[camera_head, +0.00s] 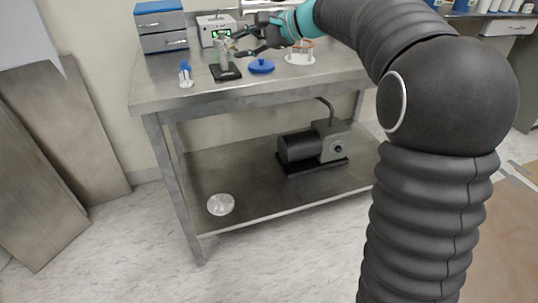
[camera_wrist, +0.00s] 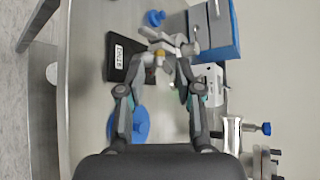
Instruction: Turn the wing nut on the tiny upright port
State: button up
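The tiny upright port (camera_head: 224,57) is a grey metal fitting standing on a black base (camera_head: 226,77) on the steel bench. In the wrist view the port's metal clamp (camera_wrist: 164,47) lies just beyond my fingertips, and the black base (camera_wrist: 113,70) with a white label is to its left. The wing nut is too small to pick out clearly. My gripper (camera_head: 233,44) reaches in from the right at the port's top. Its fingers (camera_wrist: 161,66) converge but stay apart at the tips, around or close to the clamp. Contact cannot be told.
A blue disc (camera_head: 261,66) lies right of the port. A white stand with a copper ring (camera_head: 300,57) is farther right. A small blue-topped fitting (camera_head: 186,75) is left. Drawers (camera_head: 161,27) and a gauge box (camera_head: 211,27) stand behind. A pump (camera_head: 315,145) sits on the lower shelf.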

jog(key=shift+s+f+n+t+y, duration=0.15)
jog(key=shift+f+n+t+y, duration=0.1)
jog(key=shift+n+t+y, duration=0.65)
jog(key=shift+f+n+t+y+b, duration=0.3)
jog(key=shift+n+t+y+b, duration=0.45)
jog(key=shift+n, duration=0.25)
jog(key=n+y+b, duration=0.1)
jog(key=n, duration=0.1)
jog(key=n+t+y+b, duration=0.1)
jog(key=n+y+b, duration=0.1)
jog(key=shift+f, duration=0.4)
jog(key=shift+d+n+y+b, duration=0.2)
jog(key=shift+n+y+b, duration=0.15)
jog(key=shift+y, duration=0.2)
jog(key=b+v, duration=0.2)
jog(key=v, duration=1.1)
jog(key=s+a+f+g+h+p, duration=0.1)
jog(key=s+a+f+g+h, duration=0.1)
jog(key=s, duration=0.4)
jog(key=s+a+f+g+h+p, duration=0.1)
jog(key=s+a+f+g+h, duration=0.1)
jog(key=s, duration=0.5)
jog(key=s+a+f+g+h+p, duration=0.1)
jog(key=s+a+f+g+h, duration=0.1)
jog(key=s, duration=0.4)
jog(key=shift+s+a+f+n+g+h+p, duration=0.25)
jog(key=shift+f+n+g+h, duration=0.2)
jog(key=shift+f+h, duration=0.75)
jog(key=shift+r+h, duration=0.2)
jog(key=shift+h, duration=0.1)
